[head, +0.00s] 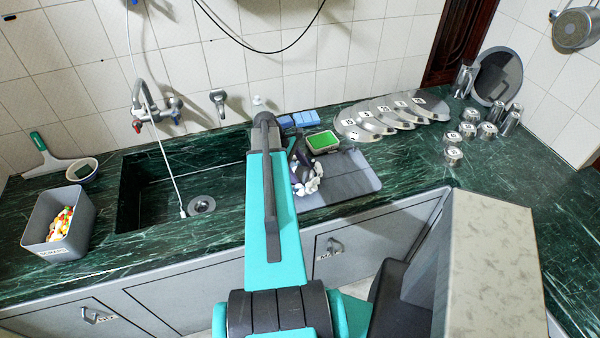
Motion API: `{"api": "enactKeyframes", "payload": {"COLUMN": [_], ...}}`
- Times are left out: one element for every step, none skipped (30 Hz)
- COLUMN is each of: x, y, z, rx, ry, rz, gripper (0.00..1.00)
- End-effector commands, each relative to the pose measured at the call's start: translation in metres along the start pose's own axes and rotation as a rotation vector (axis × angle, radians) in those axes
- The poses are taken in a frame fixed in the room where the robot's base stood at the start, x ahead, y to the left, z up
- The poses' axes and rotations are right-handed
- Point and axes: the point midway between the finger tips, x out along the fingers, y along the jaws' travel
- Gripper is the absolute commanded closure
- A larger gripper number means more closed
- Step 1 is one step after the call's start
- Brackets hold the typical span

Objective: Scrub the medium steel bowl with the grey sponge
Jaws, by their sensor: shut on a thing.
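My gripper (305,172), with dark and white parts, is over the left part of a grey mat (350,184) to the right of the sink. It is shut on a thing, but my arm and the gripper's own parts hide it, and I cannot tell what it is. I cannot make out the grey sponge or the medium steel bowl for certain. A small tray with a green top (322,141) sits just behind the gripper. Two blue blocks (300,118), perhaps sponges, lie farther back against the wall.
The sink (150,195) with its tap (150,103) is to the left. Numbered steel discs (385,112) overlap behind the mat. Several steel cups (487,130) and a round tray (497,76) stand at right. A grey bin (58,222) sits at far left. The right counter front is clear.

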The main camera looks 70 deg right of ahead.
Motion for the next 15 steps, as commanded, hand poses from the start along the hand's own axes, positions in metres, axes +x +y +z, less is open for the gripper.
{"api": "enactKeyframes", "payload": {"x": [0.0008, 0.0011, 0.0016, 0.0019, 0.0023, 0.0027, 0.0030, 0.0033, 0.0036, 0.0038, 0.0039, 0.0041, 0.0041, 0.0042, 0.0042], "y": [-0.0006, -0.0007, -0.0009, -0.0010, -0.0012, -0.0013, -0.0014, -0.0015, -0.0016, -0.0016, -0.0016, -0.0016, -0.0016, -0.0016, -0.0015], "z": [0.0017, 0.0024, 0.0033, 0.0039, 0.0046, 0.0054, 0.0060, 0.0065, 0.0071, 0.0074, 0.0077, 0.0079, 0.0080, 0.0080, 0.0080], "rx": [0.000, 0.000, 0.000, 0.000, 0.000, 0.000, 0.000, 0.000, 0.000, 0.000, 0.000, -0.001, -0.001, -0.001, -0.001], "ry": [0.000, 0.000, 0.000, 0.000, 0.000, 0.000, 0.000, 0.000, 0.000, 0.000, 0.000, 0.000, 0.000, 0.000, 0.000], "rz": [0.000, 0.000, 0.000, 0.000, 0.000, 0.000, 0.000, 0.000, 0.000, 0.000, 0.000, 0.000, 0.000, 0.000, 0.000], "gripper": [0.56, 0.56, 0.56, 0.56, 0.56, 0.56, 0.56, 0.56, 0.56, 0.56, 0.56, 0.56, 0.56, 0.56, 0.56]}}
